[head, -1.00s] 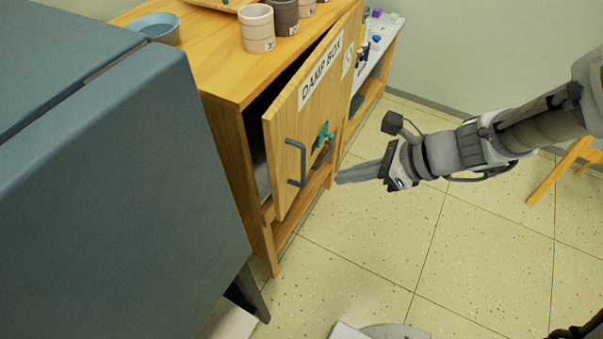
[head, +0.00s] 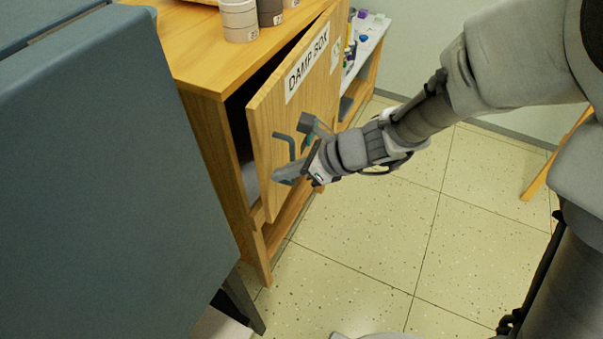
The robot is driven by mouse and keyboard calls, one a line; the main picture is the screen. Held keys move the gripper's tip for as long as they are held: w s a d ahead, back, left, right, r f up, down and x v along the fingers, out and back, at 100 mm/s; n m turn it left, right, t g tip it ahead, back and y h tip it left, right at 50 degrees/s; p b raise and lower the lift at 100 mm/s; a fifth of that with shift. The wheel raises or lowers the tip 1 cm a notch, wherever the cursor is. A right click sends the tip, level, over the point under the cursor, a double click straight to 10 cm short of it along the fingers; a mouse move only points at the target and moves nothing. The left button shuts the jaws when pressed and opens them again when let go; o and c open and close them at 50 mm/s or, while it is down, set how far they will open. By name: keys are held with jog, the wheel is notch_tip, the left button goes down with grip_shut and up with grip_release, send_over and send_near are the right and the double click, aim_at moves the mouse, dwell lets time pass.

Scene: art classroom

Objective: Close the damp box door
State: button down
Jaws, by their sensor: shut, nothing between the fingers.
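The damp box is a wooden cabinet (head: 215,140) at the upper middle of the head view. Its wooden door (head: 268,130), labelled "DAMP BOX", stands partly open, with a dark gap along its left and top edges. A dark grey bar handle (head: 291,146) is on the door's left part, its lower end hidden by my gripper. My gripper (head: 280,174) is shut and empty, its fingertips in front of the door's lower part at the handle. I cannot tell whether they touch the door.
A blue-grey block-like piece of furniture (head: 110,190) fills the left side, close to the cabinet. Cups (head: 238,20) stand on the cabinet top. A white shelf (head: 368,42) with small items is behind it.

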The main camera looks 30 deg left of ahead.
jog(key=shift+a, duration=0.25)
